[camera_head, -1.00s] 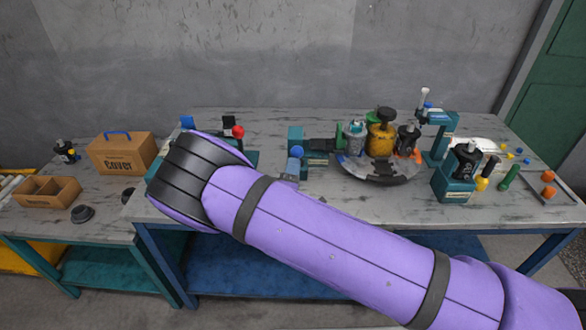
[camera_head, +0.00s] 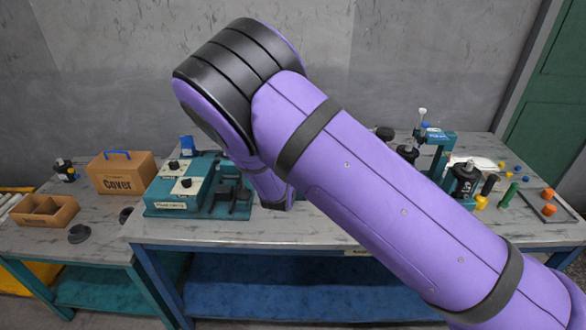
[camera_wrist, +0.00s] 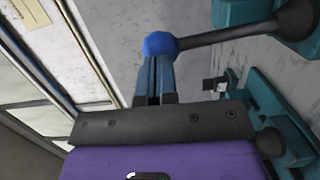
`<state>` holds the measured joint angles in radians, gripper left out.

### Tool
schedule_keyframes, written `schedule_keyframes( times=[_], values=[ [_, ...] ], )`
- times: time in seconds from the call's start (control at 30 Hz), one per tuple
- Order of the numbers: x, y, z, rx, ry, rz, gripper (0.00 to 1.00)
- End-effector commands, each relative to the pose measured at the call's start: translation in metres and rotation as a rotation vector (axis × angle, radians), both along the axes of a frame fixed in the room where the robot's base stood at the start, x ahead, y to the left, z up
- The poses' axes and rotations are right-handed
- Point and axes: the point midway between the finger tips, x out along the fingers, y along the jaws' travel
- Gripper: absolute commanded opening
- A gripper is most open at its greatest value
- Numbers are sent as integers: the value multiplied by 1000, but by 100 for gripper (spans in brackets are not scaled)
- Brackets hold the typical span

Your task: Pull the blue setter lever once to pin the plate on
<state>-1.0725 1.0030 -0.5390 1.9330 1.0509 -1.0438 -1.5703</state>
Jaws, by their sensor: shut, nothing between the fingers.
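The blue setter lever shows in the wrist view as a blue ball knob (camera_wrist: 160,45) on a dark rod that runs right to a teal mount (camera_wrist: 245,12). My gripper (camera_wrist: 155,64) is shut and empty, its fingertips close together right at the lower side of the knob. I cannot tell whether they touch it. In the head view my arm hides the lever, the gripper's fingers and the middle of the bench. I cannot make out the plate.
A teal unit with black knobs (camera_head: 182,182) stands at the bench's left. A brown Cover box (camera_head: 122,177) and an open divided box (camera_head: 47,210) are on the side table. A teal stand (camera_head: 443,150), a black motor part (camera_head: 466,180) and small coloured parts stand at the right.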

Motion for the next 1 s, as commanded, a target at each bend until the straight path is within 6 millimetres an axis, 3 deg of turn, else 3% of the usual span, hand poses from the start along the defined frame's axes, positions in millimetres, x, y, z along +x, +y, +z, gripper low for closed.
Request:
schedule_keyframes(
  times=[0.17,0.4,1.0],
  values=[
    [19,-1,8,4,101,0,0],
    [33,-2,11,3,96,-1,0],
    [39,-2,15,4,88,0,0]
  ],
)
